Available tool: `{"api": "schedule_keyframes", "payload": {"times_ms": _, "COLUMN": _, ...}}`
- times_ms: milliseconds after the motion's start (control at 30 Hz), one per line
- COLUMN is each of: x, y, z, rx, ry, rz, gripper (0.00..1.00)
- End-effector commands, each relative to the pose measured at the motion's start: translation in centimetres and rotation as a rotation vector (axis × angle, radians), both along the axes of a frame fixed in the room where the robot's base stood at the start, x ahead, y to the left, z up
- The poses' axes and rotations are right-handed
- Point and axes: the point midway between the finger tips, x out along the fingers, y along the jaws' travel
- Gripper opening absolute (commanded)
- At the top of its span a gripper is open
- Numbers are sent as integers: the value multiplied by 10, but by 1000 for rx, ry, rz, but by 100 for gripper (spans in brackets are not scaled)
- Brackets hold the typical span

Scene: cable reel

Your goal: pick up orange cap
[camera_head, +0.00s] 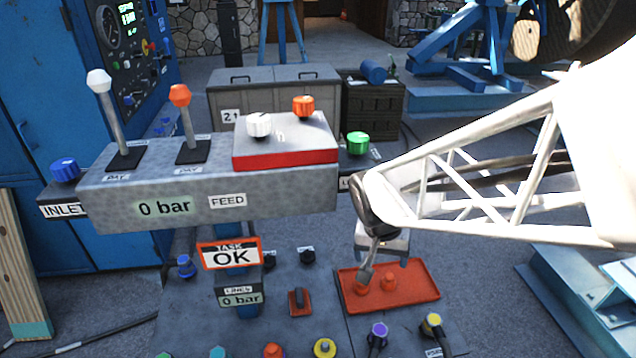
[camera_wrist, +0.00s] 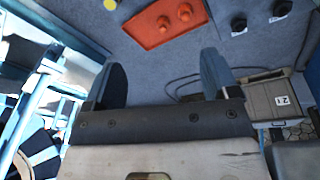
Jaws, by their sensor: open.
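Two small orange caps, one at the left (camera_head: 361,289) and one at the right (camera_head: 389,282), stand in a shallow orange-red tray (camera_head: 420,291) on the grey panel. In the wrist view the same tray (camera_wrist: 147,38) shows beyond the fingertips, with its two caps (camera_wrist: 165,23) (camera_wrist: 185,12). My gripper (camera_head: 384,268) is by the tray's back edge in the head view. Its two fingers (camera_wrist: 162,75) are spread and nothing is between them. The caps appear apart from the fingers; the exact height gap cannot be told.
A grey feed box (camera_head: 290,199) with levers and knobs stands left of the tray. Its top carries a white knob (camera_head: 259,124) and an orange knob (camera_head: 303,106). Purple (camera_head: 377,331) and yellow (camera_head: 432,322) capped fittings stand in front of the tray. Black knobs (camera_head: 307,256) stand left.

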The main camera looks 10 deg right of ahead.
Motion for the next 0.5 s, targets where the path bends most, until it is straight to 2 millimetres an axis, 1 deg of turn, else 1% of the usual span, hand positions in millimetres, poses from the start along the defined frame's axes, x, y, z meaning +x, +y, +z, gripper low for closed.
{"api": "schedule_keyframes", "payload": {"times_ms": 33, "x": 10, "y": -2, "z": -19, "rx": -7, "ry": 11, "rz": -36, "gripper": 81}}
{"api": "schedule_keyframes", "payload": {"times_ms": 167, "x": 34, "y": -8, "z": -65, "rx": -24, "ry": 17, "rz": -141, "gripper": 81}}
{"api": "schedule_keyframes", "payload": {"times_ms": 300, "x": 58, "y": -13, "z": -118, "rx": -43, "ry": 13, "rz": -246, "gripper": 81}}
{"api": "schedule_keyframes", "payload": {"times_ms": 500, "x": 86, "y": -20, "z": -178, "rx": -70, "ry": -18, "rz": -355, "gripper": 81}}
